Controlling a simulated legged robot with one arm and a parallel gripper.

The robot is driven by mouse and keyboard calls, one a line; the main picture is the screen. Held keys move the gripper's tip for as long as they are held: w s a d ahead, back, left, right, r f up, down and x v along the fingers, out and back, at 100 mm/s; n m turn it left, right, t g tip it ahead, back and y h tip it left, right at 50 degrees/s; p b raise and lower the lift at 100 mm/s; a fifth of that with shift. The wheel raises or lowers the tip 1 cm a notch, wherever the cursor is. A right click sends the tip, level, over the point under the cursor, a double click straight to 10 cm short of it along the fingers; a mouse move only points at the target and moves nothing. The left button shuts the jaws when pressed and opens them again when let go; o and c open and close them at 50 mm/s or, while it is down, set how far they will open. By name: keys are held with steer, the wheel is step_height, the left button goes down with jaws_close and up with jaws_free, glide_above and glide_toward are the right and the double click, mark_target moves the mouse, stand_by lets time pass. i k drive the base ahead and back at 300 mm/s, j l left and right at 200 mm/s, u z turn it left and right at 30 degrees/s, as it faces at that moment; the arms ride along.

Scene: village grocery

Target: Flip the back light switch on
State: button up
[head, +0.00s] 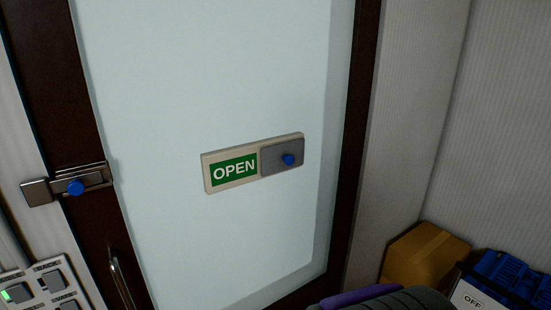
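A pale switch panel (30,270) is at the lower left, on the wall beside the door, cut off by the picture's edge. A rocker switch on it (15,293) shows a green light. Another rocker switch (52,280) to its right shows no green light. A third, lower one is only partly in view. The labels are too small to read, so I cannot tell which is the back light switch. My gripper is not recognisable in this view.
A glass door (220,80) with a dark frame fills the middle. It bears an OPEN sign (234,170) with a blue-knobbed slider, a latch (95,178) and a handle (120,280). A cardboard box (425,255) and a blue item (510,275) by an OFF label stand lower right.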

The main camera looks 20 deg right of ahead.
mark_target(53, 280)
steer(key=u, duration=1.5)
